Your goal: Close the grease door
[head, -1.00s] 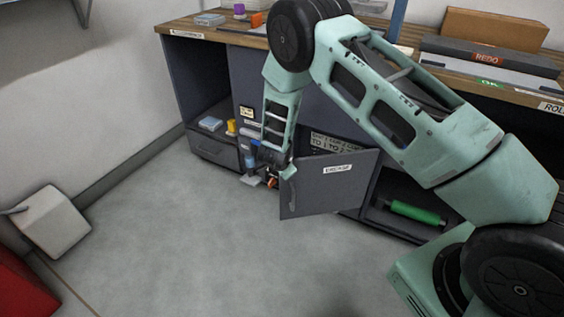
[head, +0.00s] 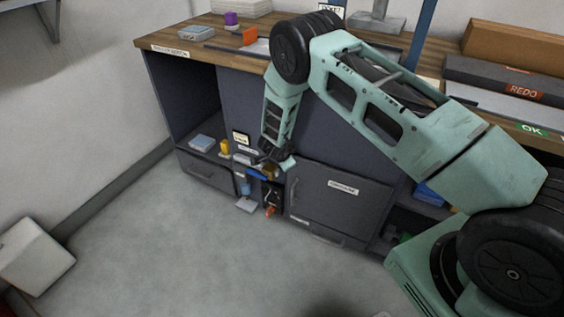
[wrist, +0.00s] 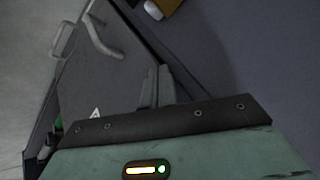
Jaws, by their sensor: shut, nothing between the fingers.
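The grease door (head: 335,208) is a dark grey panel with a white label, low in the workbench cabinet. My gripper (head: 284,166) is shut and empty near the door's upper left corner. In the wrist view its fingers (wrist: 160,84) are together beside the door's face; I cannot tell whether they touch it.
Left of the door, an open niche (head: 258,190) holds small tools. An open shelf left of that holds a blue box (head: 201,142) and a yellow item (head: 225,146). A white box (head: 35,257) stands on the floor at left. The floor in front is clear.

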